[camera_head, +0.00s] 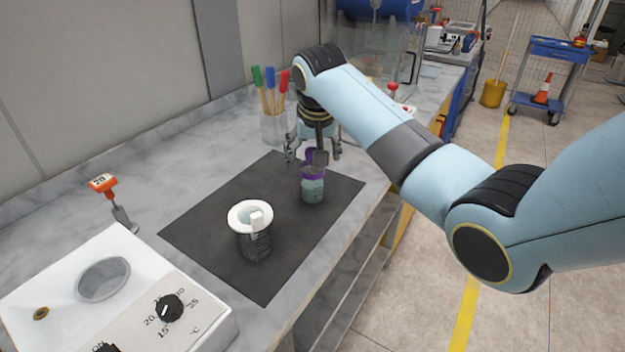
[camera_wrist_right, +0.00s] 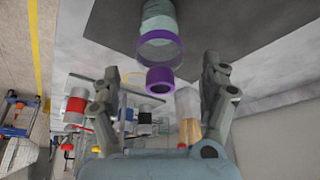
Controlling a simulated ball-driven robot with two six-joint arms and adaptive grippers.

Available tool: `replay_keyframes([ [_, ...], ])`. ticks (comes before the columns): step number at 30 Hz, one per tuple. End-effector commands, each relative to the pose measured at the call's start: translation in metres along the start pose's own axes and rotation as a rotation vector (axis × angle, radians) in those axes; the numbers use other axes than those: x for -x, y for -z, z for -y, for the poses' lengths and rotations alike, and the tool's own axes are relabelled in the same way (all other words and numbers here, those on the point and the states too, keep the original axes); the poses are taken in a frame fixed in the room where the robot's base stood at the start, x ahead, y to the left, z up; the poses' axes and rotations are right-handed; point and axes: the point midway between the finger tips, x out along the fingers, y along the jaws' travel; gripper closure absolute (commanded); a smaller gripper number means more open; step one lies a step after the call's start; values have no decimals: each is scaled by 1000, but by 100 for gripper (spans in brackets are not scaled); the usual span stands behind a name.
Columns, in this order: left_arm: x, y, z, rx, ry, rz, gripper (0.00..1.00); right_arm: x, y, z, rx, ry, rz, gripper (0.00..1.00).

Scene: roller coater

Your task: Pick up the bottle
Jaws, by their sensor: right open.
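The bottle (camera_head: 312,190) stands upright on the dark mat (camera_head: 205,232), with a clear bluish body and a purple collar and neck. My right gripper (camera_head: 313,155) is open and points down above and just behind the bottle's top in the head view. In the right wrist view, the bottle's purple neck (camera_wrist_right: 160,80) lies between and ahead of the two spread fingers of my right gripper (camera_wrist_right: 163,82), and I see no finger touching it. My left gripper is not in view.
A dark ribbed container with a white rim (camera_head: 250,213) stands on the mat, left of the bottle. A clear holder with colored brushes (camera_head: 273,127) stands behind my gripper. A white heated bath (camera_head: 150,262) fills the front left.

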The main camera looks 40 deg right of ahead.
Motion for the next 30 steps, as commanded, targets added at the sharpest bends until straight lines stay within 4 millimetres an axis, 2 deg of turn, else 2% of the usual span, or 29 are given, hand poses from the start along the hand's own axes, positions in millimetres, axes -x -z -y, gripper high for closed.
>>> replay_keyframes([
  [3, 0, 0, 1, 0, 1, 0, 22, -15, 0, 0, 1, 0, 0, 21],
  [8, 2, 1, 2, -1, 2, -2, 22, -27, -5, 0, 1, 0, 1, 21],
  [13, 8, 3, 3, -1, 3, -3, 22, -52, -17, -1, 2, -1, 2, 21],
  [16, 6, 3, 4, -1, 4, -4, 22, -65, -16, -1, 1, 0, 0, 21],
  [25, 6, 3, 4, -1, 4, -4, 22, -72, -16, 0, 2, 1, -2, 21],
  [26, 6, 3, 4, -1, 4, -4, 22, -72, -16, 0, 2, 1, -2, 22],
  [30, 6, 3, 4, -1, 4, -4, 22, -72, -16, 0, 2, 1, -1, 41],
])
